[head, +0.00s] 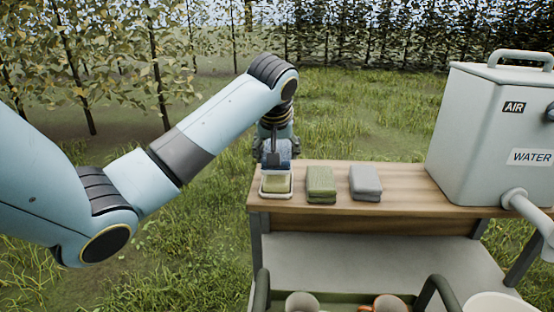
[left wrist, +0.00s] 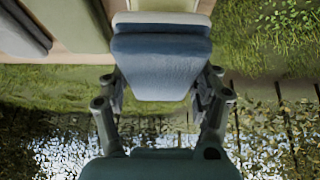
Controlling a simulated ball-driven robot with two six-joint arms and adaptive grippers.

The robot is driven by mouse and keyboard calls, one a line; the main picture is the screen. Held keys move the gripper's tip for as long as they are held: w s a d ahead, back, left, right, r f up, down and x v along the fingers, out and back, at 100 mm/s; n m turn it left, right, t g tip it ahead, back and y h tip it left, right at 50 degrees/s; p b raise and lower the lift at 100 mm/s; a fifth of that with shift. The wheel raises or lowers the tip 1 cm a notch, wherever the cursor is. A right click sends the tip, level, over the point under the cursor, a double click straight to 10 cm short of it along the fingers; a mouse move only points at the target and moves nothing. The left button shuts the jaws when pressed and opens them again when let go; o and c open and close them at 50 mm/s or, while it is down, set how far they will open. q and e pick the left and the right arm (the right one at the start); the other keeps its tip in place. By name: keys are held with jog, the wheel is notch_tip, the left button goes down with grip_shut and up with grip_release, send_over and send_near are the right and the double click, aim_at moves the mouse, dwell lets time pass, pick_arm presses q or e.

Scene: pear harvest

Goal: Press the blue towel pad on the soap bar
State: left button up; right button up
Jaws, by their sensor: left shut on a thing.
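My left gripper (head: 274,150) is shut on the blue towel pad (head: 276,161), at the rear left of the table. In the left wrist view the folded pad (left wrist: 160,65) sits between the two fingers (left wrist: 162,100). The yellowish soap bar (head: 276,183) lies in a pale dish (head: 276,197) just in front of the pad. In the left wrist view the soap (left wrist: 160,18) shows as a strip beyond the pad, which hides part of it. I cannot tell whether pad and soap touch. My right gripper is not in view.
A folded green towel (head: 321,183) and a grey one (head: 365,183) lie right of the dish on the wooden table (head: 405,195). A large grey tank (head: 490,130) marked AIR and WATER stands at the right. Below are a lower shelf (head: 375,258) and a green-handled crate (head: 262,292).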

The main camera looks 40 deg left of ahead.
aim_at(278, 145)
pick_arm(q)
jog(key=shift+r, duration=2.05)
jog(key=shift+f, duration=0.1)
